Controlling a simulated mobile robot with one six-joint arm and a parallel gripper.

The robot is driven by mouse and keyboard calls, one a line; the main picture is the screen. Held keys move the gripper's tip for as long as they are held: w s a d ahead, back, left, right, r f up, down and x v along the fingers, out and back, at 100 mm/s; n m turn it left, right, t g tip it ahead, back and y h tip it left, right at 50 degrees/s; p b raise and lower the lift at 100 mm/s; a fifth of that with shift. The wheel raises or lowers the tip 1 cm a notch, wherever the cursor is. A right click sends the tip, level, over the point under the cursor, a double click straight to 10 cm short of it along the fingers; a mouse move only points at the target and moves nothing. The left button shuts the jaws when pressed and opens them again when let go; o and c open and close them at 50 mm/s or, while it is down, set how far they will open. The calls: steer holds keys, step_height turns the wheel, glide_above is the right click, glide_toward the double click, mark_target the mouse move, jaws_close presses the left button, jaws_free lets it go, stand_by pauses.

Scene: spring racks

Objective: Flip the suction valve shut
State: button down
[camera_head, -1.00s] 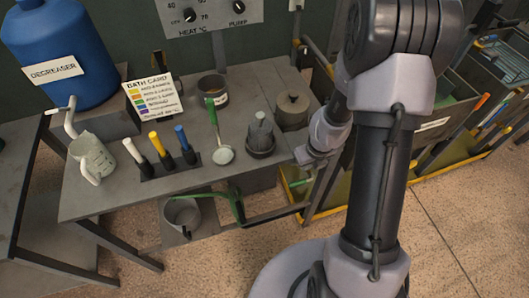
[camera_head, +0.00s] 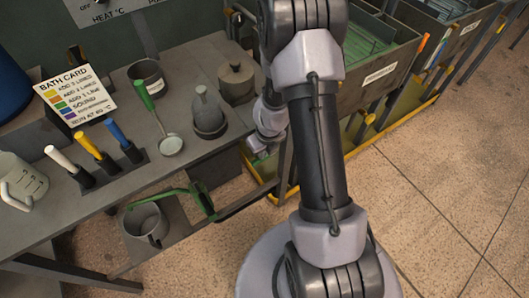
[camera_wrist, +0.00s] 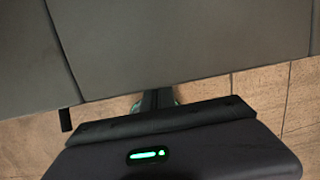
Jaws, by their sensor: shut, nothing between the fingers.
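No part is labelled as the suction valve, and I cannot tell for certain which one it is. A small yellow knob-like part (camera_head: 369,119) shows low beneath the grey tanks, right of my arm. A green handle-like fitting (camera_head: 199,196) sits below the bench by a metal pot. My gripper (camera_head: 259,150) is low at the bench's right end, partly hidden behind my arm. In the wrist view my gripper (camera_wrist: 155,99) is shut and empty. It is close to a plain grey surface, and contact cannot be told.
The grey bench (camera_head: 190,160) holds a bath card (camera_head: 75,92), coloured-handled tools, a ladle (camera_head: 171,145), and dark pots. The metal pot (camera_head: 146,225) stands below. Labelled tanks (camera_head: 372,80) stand in a yellow-edged tray at right. Tiled floor (camera_head: 440,190) is clear at right.

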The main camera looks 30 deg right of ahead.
mark_target(261, 161)
steer(key=shift+w+f+b, duration=0.25)
steer(key=shift+f+b, duration=0.3)
steer(key=shift+f, duration=0.65)
steer(key=shift+a+f+h+p, duration=0.3)
steer(key=shift+h+p, duration=0.2)
steer(key=shift+p, duration=0.3)
steer(key=shift+f, duration=0.15)
